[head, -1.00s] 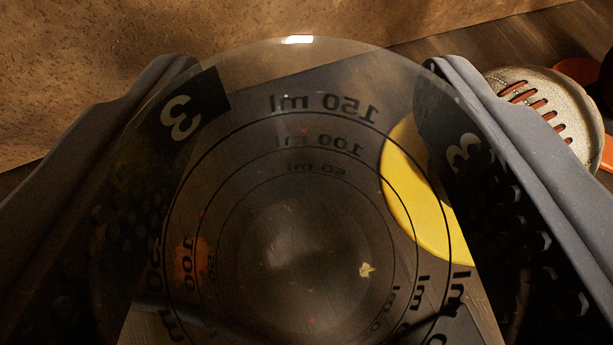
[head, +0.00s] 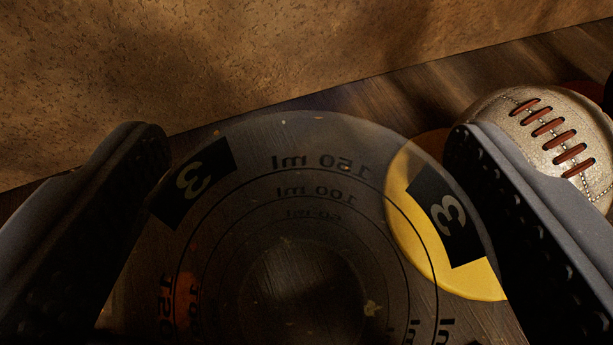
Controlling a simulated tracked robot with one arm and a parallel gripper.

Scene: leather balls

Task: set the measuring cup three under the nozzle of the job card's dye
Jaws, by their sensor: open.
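The measuring cup three (head: 300,150) is a clear cup seen from above, with two black labels marked 3 and mirrored ml rings. It stands between the fingers of my gripper (head: 305,150). The gripper is open, with a dark finger on each side of the cup. No nozzle and no job card are in view.
A yellow disc (head: 465,275) lies at the right, partly seen through the cup. A pale leather ball with red-brown lacing (head: 510,105) sits at the right, behind the right finger. A mottled brown wall (head: 250,50) rises behind the dark wooden surface (head: 400,95).

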